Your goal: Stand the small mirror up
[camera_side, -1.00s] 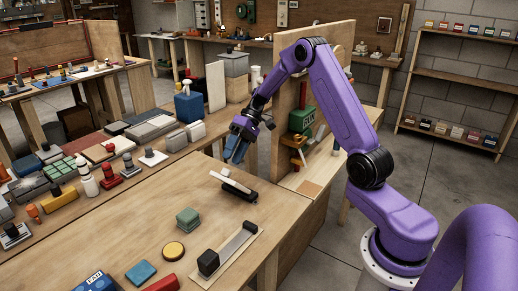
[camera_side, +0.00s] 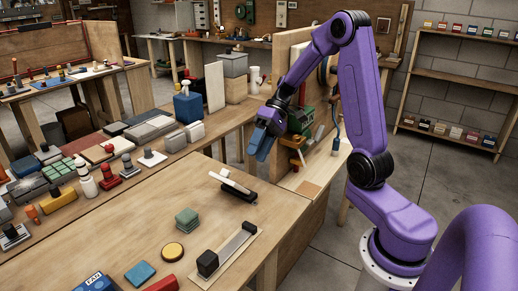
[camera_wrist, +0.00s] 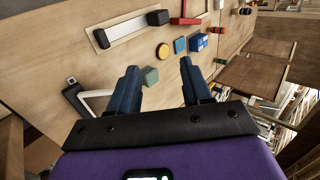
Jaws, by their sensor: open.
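What looks like the small mirror (camera_side: 232,181) is a pale, thin piece with a black bar-like part (camera_side: 240,195), near the right edge of the wooden bench. I cannot tell the mirror's exact tilt. My gripper (camera_side: 262,145) is above and beyond it, apart from it, with blue fingers pointing down. In the wrist view, my gripper (camera_wrist: 158,68) is open, with nothing between its fingers.
On the bench are a green block (camera_side: 188,220), a yellow disc (camera_side: 172,251), a blue block (camera_side: 140,273) and a pale rail with a black block (camera_side: 207,262). A wooden upright panel and green machine (camera_side: 300,118) stand close right of my gripper.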

